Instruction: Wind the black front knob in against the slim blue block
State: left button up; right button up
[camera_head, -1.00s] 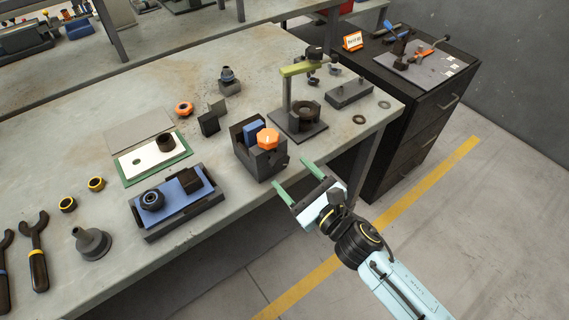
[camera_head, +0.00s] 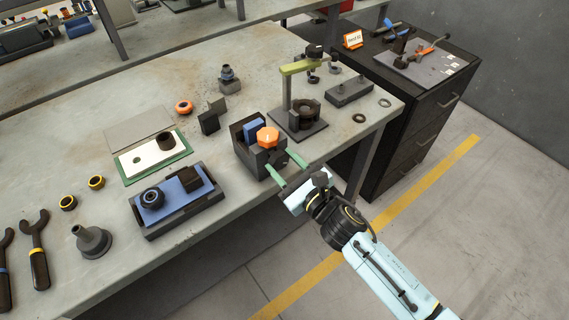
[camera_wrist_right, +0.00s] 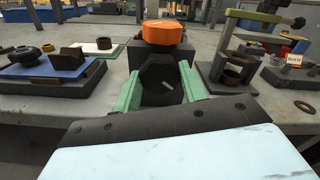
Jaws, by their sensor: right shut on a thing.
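The dark vise-like fixture (camera_head: 247,160) stands at the table's front edge. The slim blue block (camera_head: 253,131) sits upright in its slot, behind the orange knob (camera_head: 268,136) on top. The black front knob (camera_wrist_right: 162,76) is on the fixture's near face, below the orange knob (camera_wrist_right: 164,32) in the right wrist view. My right gripper (camera_wrist_right: 160,85) reaches in from the front with its green fingers on both sides of the black knob, shut on it. My left gripper is not in view.
The green-armed arbor press (camera_head: 300,68) stands behind and right of the fixture. A tray with a blue plate (camera_head: 176,204) lies to the left. Open floor lies in front of the table.

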jog(key=shift+m, duration=0.3)
